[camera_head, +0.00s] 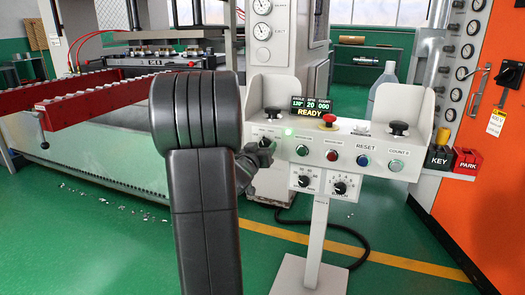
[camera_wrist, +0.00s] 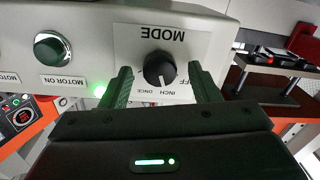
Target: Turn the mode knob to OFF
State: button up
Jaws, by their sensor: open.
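The mode knob (camera_wrist: 159,68) is a round black knob with a white pointer line, on a white plate marked MODE (camera_wrist: 150,35). In the wrist view the lettering is upside down. The pointer line faces the lower edge of the picture, near the INCH label; OFF is at the right of the knob, partly hidden by a finger. My gripper (camera_wrist: 161,76) is open, with one finger on each side of the knob and gaps showing between. In the head view my gripper (camera_head: 257,153) is at the left end of the control panel and hides much of the knob.
The control panel (camera_head: 345,142) carries a lit display (camera_head: 311,107), a red mushroom button (camera_head: 328,120) and several push buttons. A green MOTOR ON button (camera_wrist: 51,46) is beside the mode plate. Two smaller dials sit below. KEY and PARK boxes (camera_head: 452,158) stand at right.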

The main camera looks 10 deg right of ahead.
jog(key=shift+w+d, duration=0.15)
jog(key=shift+w, duration=0.1)
jog(key=c, duration=1)
jog(key=shift+r+p, duration=0.15)
jog(key=shift+p, duration=0.45)
jog(key=shift+r+n+p, duration=0.15)
jog(key=shift+n+p, duration=0.65)
jog(key=shift+p, duration=0.3)
jog(key=n+p, duration=0.2)
jog(key=p, duration=0.1)
jog(key=shift+p, duration=0.35)
jog(key=n+p, duration=0.4)
jog(key=shift+f, duration=0.2)
jog(key=shift+p, duration=0.35)
